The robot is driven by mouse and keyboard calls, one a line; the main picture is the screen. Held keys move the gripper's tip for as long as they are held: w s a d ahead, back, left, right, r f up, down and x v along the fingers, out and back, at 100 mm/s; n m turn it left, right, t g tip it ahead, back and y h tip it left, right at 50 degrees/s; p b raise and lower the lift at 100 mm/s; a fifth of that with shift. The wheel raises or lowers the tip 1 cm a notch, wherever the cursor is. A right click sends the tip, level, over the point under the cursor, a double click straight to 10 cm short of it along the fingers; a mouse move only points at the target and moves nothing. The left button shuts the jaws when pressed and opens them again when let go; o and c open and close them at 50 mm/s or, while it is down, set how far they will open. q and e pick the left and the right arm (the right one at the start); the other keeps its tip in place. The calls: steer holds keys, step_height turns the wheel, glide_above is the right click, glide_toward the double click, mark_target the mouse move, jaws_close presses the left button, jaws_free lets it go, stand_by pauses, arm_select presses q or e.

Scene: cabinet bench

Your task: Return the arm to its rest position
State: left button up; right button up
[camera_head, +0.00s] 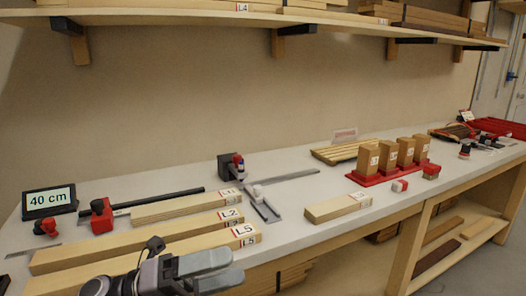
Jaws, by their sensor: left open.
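My left gripper (212,270) shows at the bottom of the head view, its grey fingers pointing right. It is open, and I see nothing between the fingers. It is in front of the wooden board marked L5 (195,250) and covers part of it. Whether it touches the board I cannot tell. My right gripper is not in view.
Boards marked L2 (150,239) and L1 (185,208) lie behind L5. A display reading 40 cm (48,200) stands at the left. A clamp-like tool (232,167), a short block (338,207) and a red block holder (385,176) are farther right. A shelf (180,17) hangs above.

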arm_select(q)
steer(key=a+f+n+t+y+p, duration=0.1)
steer(key=a+f+n+t+y, duration=0.45)
steer(key=n, duration=0.75)
steer(key=a+f+n+t+y+p, duration=0.25)
steer(key=f+n+t+y, duration=0.55)
steer(key=n, duration=0.6)
steer(key=s+a+f+n+g+y, duration=0.2)
steer(key=s+a+f+n+g, duration=0.1)
steer(key=s+f, duration=0.4)
steer(key=s+a+f+n+g+y, duration=0.2)
steer(key=s+f+n, duration=0.4)
steer(key=f, duration=0.3)
steer(key=shift+s+a+f+g+y, duration=0.4)
steer(key=shift+s+g+y, duration=0.1)
steer(key=shift+g, duration=0.15)
